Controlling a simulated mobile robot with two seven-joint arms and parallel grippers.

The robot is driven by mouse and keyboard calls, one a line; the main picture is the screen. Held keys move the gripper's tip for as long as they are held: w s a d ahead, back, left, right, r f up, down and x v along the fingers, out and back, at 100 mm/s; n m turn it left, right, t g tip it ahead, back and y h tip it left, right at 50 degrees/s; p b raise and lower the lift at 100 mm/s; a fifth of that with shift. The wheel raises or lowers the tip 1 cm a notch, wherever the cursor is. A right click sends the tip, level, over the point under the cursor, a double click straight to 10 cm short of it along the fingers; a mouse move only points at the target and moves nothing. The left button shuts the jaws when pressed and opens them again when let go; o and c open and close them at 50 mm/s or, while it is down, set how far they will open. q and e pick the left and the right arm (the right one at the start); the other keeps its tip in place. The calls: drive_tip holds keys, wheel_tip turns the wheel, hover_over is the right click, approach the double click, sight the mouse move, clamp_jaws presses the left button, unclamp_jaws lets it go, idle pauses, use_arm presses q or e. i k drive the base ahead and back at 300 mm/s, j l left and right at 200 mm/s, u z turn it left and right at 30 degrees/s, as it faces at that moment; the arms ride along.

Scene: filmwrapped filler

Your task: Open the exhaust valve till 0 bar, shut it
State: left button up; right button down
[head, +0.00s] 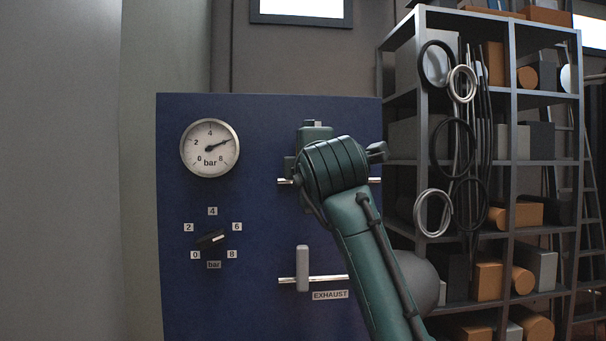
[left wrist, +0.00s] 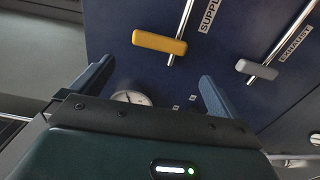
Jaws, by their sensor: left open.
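The exhaust valve's grey handle (head: 302,268) stands upright across its horizontal pipe, above the EXHAUST label (head: 330,295). In the left wrist view the grey handle (left wrist: 256,69) also lies crosswise to its pipe. The pressure gauge (head: 210,148) has its needle up and to the right, past 4, at about 6 bar. My left gripper (left wrist: 157,72) is open and empty, its two blue fingers apart in front of the panel, touching no handle. In the head view my green arm hides its fingers and most of the supply valve. My right gripper is not in view.
The supply valve's yellow handle (left wrist: 160,42) lies crosswise to its pipe, beyond the fingers. A black regulator knob (head: 210,240) sits below the gauge on the blue panel (head: 260,200). A shelf (head: 512,180) with boxes and hanging hoses stands to the right.

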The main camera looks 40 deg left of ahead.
sight(302, 251)
drive_tip(key=k+l, duration=0.2)
drive_tip(key=l, duration=0.2)
drive_tip(key=k+l, duration=0.45)
drive_tip(key=l, duration=0.3)
